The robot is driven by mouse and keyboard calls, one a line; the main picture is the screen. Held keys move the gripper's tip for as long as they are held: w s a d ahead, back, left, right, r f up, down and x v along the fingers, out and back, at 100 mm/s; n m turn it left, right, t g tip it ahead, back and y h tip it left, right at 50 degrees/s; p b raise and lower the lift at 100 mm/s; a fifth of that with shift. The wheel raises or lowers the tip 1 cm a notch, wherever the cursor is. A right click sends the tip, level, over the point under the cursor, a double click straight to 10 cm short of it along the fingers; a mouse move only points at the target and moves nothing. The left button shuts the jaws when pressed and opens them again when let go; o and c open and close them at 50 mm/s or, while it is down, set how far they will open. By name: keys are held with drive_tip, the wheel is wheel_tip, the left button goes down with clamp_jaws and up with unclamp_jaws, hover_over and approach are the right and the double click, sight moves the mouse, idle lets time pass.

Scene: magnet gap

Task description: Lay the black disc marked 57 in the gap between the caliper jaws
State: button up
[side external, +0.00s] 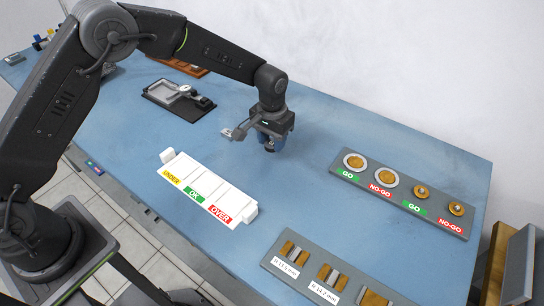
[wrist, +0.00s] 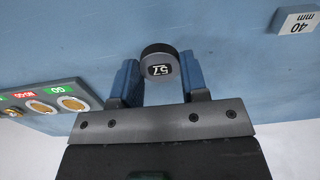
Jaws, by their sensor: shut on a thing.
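The black disc marked 57 (wrist: 160,66) is held between the two blue fingers of my gripper (wrist: 160,78), its marked face toward the wrist camera. In the side external view my gripper (side external: 268,142) is above the blue table, to the right of the white labelled tray; the disc cannot be made out there. A silver measuring tool with a round dial (side external: 183,91) lies in a black tray (side external: 160,95) at the back left, apart from my gripper. It looks like the caliper, but its jaw gap is too small to see clearly.
The white tray (side external: 205,193) has UNDER, OK and OVER labels. A grey board (side external: 400,190) with GO and NO-GO gauges stands at the right; a grey block board (side external: 310,265) is at the front. A block marked 40 mm (wrist: 298,22) shows in the wrist view. The table's middle is clear.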

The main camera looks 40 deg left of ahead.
drive_tip(key=shift+r, duration=0.4)
